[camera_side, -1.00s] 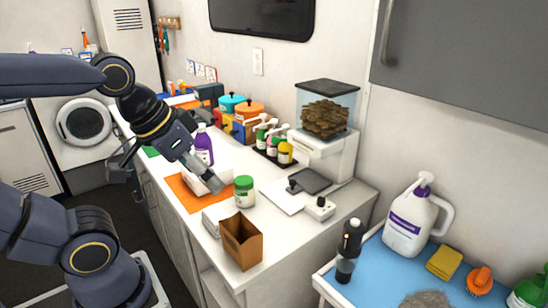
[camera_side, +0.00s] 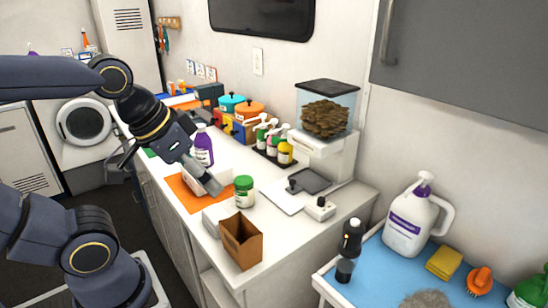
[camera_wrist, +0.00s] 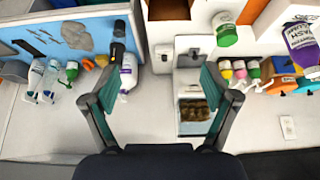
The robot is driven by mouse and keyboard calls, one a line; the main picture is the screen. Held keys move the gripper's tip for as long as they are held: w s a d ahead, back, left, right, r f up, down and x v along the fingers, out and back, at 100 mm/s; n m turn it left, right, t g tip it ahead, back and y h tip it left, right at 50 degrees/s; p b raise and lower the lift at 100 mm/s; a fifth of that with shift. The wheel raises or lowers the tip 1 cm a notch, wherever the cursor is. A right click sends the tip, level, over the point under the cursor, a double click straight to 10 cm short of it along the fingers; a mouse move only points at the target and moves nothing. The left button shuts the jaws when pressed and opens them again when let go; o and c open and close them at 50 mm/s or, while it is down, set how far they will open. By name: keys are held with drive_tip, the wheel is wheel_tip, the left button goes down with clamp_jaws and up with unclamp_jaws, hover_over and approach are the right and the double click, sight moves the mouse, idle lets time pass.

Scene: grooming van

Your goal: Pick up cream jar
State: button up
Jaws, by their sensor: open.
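The cream jar, a white jar with a green lid (camera_side: 244,191), stands upright on the white counter at the edge of the orange mat (camera_side: 183,193). In the wrist view the jar (camera_wrist: 226,32) is near the top, right of centre, ahead of the fingertips and apart from them. My gripper (camera_side: 212,184) is over the orange mat, left of the jar in the side view. In the wrist view its two fingers (camera_wrist: 158,80) are spread wide with nothing held between them.
An open brown box (camera_side: 242,240) stands in front of the jar. A white box (camera_side: 217,174) lies on the mat near my gripper. A purple bottle (camera_side: 203,150), pump bottles (camera_side: 271,142) and a kibble dispenser (camera_side: 324,132) stand behind.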

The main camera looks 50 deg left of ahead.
drive_tip(key=shift+o, duration=0.8)
